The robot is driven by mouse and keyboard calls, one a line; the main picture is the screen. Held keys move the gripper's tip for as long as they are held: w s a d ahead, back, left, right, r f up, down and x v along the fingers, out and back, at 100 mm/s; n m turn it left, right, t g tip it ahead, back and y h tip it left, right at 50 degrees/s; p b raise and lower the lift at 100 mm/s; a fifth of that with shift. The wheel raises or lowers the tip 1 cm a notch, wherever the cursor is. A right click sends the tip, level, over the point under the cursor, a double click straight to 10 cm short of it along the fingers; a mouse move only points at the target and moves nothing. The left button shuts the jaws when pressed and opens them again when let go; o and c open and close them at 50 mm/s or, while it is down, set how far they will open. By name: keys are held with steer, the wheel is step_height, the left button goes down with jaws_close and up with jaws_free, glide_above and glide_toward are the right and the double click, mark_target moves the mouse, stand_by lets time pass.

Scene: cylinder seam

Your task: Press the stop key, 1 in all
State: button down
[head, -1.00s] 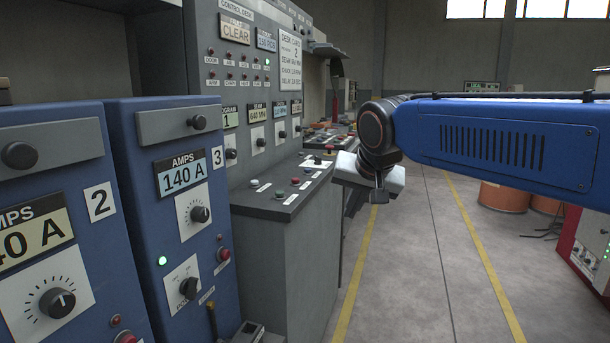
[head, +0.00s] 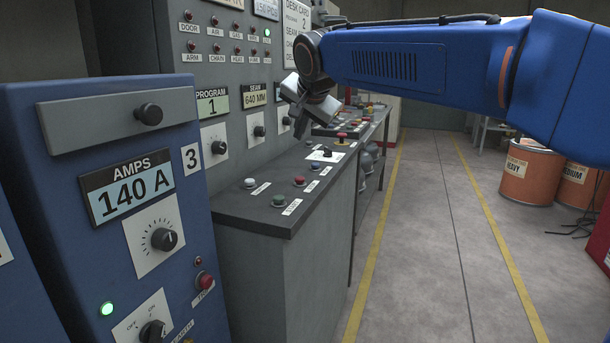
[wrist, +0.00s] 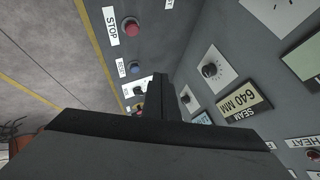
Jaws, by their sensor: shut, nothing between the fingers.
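The stop key is a red button (wrist: 131,26) beside a label reading STOP in the wrist view. In the head view, a red button (head: 299,181) sits on the sloped desk top (head: 240,200), between a green button (head: 279,202) and a blue one (head: 315,166). My gripper (head: 300,130) points downward above the desk, apart from the keys and farther back than the red button. Its dark fingers (wrist: 160,100) show in the wrist view, shut and empty. They hide part of the desk there.
A white button (head: 250,183) is at the desk's left. Beyond the blue key are a black lever (head: 327,153) and a red mushroom knob (head: 341,138). The upright panel (head: 210,75) rises behind. A blue amps cabinet (head: 70,200) stands at front left.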

mark_target(301, 179)
stand_by(0.4)
steer(key=shift+f, duration=4.35)
steer(key=shift+f, duration=0.95)
steer(key=shift+r, duration=0.95)
steer(key=shift+r, duration=0.1)
steer(key=shift+r, duration=2.4)
